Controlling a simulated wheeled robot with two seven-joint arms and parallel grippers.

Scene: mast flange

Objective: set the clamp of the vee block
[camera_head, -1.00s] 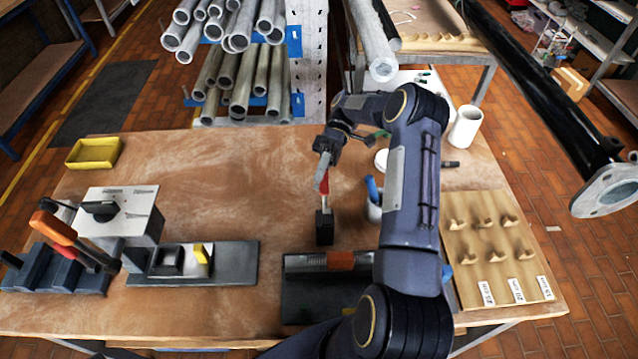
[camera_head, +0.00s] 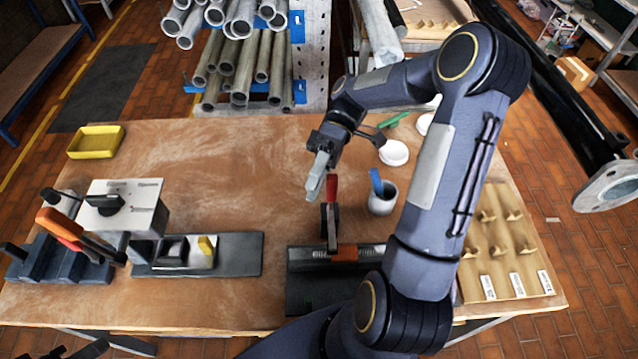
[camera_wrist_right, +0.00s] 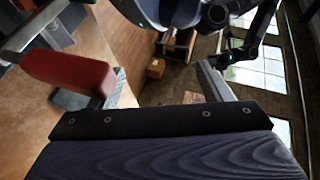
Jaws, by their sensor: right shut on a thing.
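The vee block (camera_head: 302,295) is a dark block near the front middle of the bench. A grey round bar lies along its back edge, with a rust-orange piece (camera_head: 345,254) on it. The clamp's red handle (camera_head: 331,188) stands nearly upright on a thin metal lever that reaches down towards the bar. The red handle also shows large at the left of the right wrist view (camera_wrist_right: 68,70). My right gripper (camera_head: 317,186) reaches down from behind and is shut on the red handle; the exact contact is hard to see. Dark parts at the bottom left edge may be my left gripper (camera_head: 80,351).
A blue-handled tool stands in a grey cup (camera_head: 382,199) right of the clamp. A wooden board with hooks (camera_head: 505,260) lies at the right. A grey fixture (camera_head: 238,255), an orange-handled tool (camera_head: 75,238) and a yellow tray (camera_head: 96,142) are at the left. The bench's back middle is clear.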

